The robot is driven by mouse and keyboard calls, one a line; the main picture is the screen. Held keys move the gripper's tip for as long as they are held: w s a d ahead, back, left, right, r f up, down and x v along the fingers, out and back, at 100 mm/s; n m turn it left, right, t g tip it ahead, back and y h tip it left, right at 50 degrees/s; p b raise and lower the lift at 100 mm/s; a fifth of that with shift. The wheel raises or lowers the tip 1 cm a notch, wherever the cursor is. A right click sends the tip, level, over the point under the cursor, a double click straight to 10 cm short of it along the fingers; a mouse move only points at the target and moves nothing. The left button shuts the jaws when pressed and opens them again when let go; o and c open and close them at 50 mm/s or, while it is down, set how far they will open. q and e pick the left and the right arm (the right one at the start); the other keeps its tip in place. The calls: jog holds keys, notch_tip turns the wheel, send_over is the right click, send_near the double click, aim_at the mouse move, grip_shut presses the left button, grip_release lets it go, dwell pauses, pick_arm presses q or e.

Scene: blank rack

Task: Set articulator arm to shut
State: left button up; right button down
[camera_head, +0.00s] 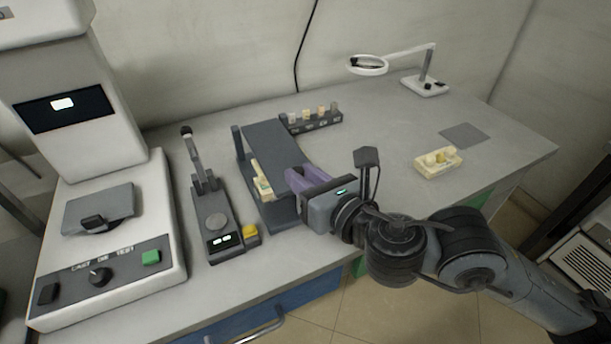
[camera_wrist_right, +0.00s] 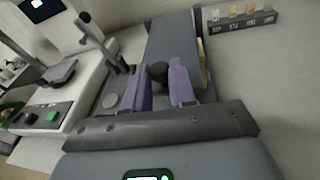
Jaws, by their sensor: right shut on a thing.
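The articulator is a dark blue-grey device in the middle of the bench, with a long flat upper arm (camera_head: 272,142) above a base (camera_head: 278,214). A cream dental cast (camera_head: 262,181) shows at its left side, between arm and base. The upper arm also shows in the right wrist view (camera_wrist_right: 170,38). My right gripper (camera_head: 293,176) has purple fingers at the near end of the arm. In the right wrist view its fingers (camera_wrist_right: 160,72) are on either side of a dark round knob (camera_wrist_right: 158,70). The fingers partly hide the arm's near end. My left gripper is out of view.
Left of the articulator stand a small gauge device (camera_head: 215,222) with a yellow button and a large white test machine (camera_head: 105,255). A rack of small samples (camera_head: 312,123) is behind.

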jog(key=c, duration=1.2)
grip_release()
jog(key=shift+w+f, duration=0.1)
jog(key=shift+f, duration=0.65)
jog(key=shift+o, duration=1.2)
jog(key=shift+r, duration=0.1)
jog(key=r+p+v, duration=0.1)
jog(key=p+v, duration=0.3)
jog(key=v, duration=0.7)
jog(key=shift+a, duration=0.2)
